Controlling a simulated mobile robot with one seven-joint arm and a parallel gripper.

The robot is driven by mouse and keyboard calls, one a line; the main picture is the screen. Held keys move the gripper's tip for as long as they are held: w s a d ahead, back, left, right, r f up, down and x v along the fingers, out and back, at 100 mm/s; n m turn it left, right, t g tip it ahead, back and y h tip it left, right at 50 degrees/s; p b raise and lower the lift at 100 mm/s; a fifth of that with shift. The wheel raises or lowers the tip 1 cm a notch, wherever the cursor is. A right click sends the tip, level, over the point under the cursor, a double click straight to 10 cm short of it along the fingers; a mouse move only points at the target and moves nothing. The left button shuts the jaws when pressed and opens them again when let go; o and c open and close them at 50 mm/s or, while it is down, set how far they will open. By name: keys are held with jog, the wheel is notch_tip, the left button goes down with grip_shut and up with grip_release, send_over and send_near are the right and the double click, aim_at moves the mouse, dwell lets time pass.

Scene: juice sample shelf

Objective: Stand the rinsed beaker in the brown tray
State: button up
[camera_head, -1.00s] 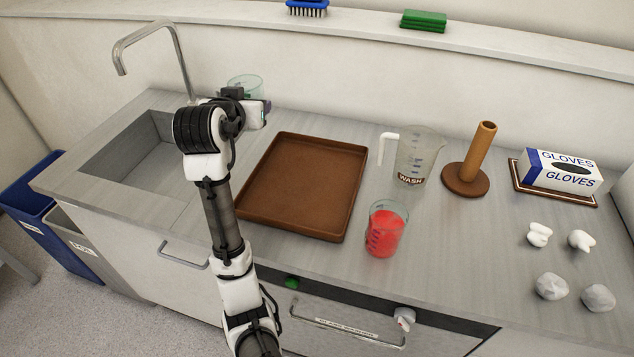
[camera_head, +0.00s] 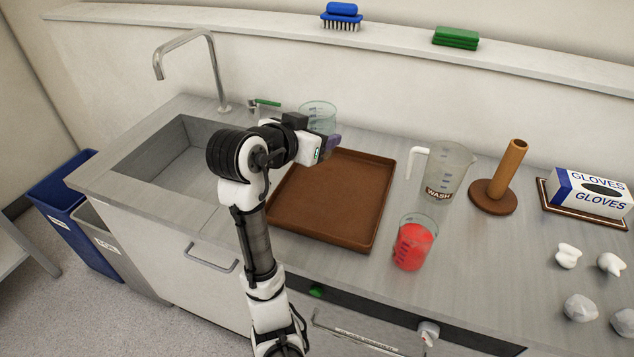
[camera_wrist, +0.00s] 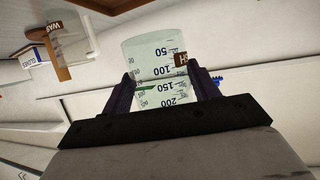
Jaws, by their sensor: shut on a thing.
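The clear glass beaker (camera_head: 318,115) is held up near the brown tray's back left corner. It looks roughly upright and empty. In the wrist view the beaker (camera_wrist: 155,62) shows its printed scale and a small brown label. My gripper (camera_head: 328,143) is shut on the beaker, with one dark finger on each side of it. The brown tray (camera_head: 340,205) lies flat on the grey counter and its visible floor is empty. I cannot tell the exact height of the beaker over the tray.
A beaker of red liquid (camera_head: 412,247) stands right of the tray's front corner. A WASH jug (camera_head: 448,172), a wooden peg stand (camera_head: 503,182) and a glove box (camera_head: 590,192) are further right. The sink (camera_head: 170,160) and tap (camera_head: 215,70) are at left.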

notch_tip(320, 180, down, 13)
jog(key=shift+r+p, duration=0.1)
jog(key=shift+p, duration=0.5)
jog(key=shift+f, duration=0.2)
jog(key=o, duration=1.2)
jog(key=shift+r, duration=0.1)
jog(key=shift+r, duration=0.25)
jog(key=b+v, duration=0.2)
jog(key=v, duration=1)
jog(key=shift+f+b, duration=0.15)
jog(key=shift+b, duration=0.25)
